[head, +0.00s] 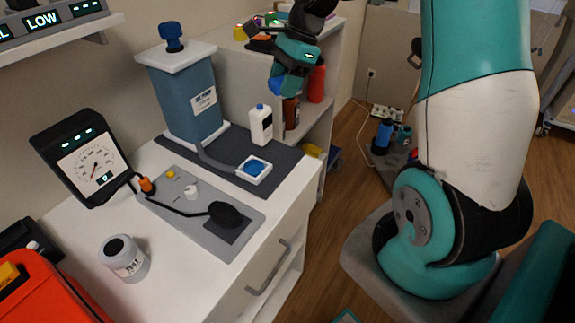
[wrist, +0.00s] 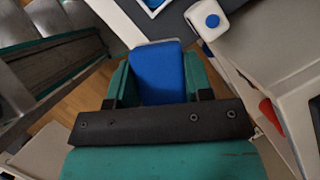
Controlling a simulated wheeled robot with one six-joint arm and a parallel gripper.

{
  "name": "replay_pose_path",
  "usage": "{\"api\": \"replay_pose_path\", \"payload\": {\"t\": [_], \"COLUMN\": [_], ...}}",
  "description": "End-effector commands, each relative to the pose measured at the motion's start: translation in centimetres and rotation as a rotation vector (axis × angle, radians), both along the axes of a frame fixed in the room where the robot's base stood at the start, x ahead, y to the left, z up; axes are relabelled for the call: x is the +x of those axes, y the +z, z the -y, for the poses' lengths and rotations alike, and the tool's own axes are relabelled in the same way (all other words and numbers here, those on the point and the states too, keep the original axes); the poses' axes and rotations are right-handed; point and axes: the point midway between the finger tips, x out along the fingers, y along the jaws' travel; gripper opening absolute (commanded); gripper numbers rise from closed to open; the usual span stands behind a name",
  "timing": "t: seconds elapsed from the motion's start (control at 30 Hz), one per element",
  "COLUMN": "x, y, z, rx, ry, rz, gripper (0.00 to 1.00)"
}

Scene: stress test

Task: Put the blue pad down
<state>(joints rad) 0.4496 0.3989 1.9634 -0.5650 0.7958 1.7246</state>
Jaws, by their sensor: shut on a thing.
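The blue pad (wrist: 158,76) is a blue block between the two teal fingers of my gripper (wrist: 155,72) in the wrist view. My gripper is shut on it. In the head view my gripper (head: 287,84) hangs in the air near the right edge of the counter, in front of the shelves, and a small part of the blue pad (head: 276,87) shows at its lower left. The rest of the pad is hidden there by the fingers.
A white bottle with a blue cap (head: 261,126) stands on the dark mat (head: 285,157), left of and below my gripper. A white square dish with a blue round inside (head: 254,170) lies nearby. A blue tank (head: 188,100) stands behind. Red (head: 317,84) and brown bottles (head: 291,113) are close by.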

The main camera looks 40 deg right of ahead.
Motion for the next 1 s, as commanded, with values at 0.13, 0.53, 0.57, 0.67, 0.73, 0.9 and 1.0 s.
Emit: {"api": "replay_pose_path", "payload": {"t": [0.13,0.53,0.57,0.67,0.73,0.9,1.0], "x": [-0.5,-0.7,-0.7,-0.6,-0.6,-0.5,-0.6], "y": [0.4,-8.1,-8.9,-11.6,-13.1,-15.2,-16.1], "z": [0.6,0.4,0.5,0.5,0.5,0.5,0.5], "rx": [-0.001,0.002,0.001,0.001,0.001,-0.001,-0.001], "ry": [-0.193,-0.241,-0.241,-0.24,-0.241,-0.24,-0.239], "rz": [-0.001,-0.013,-0.013,-0.01,-0.01,-0.005,-0.007], "gripper": [0.24,0.24,0.24,0.24,0.24,0.24,0.24]}}
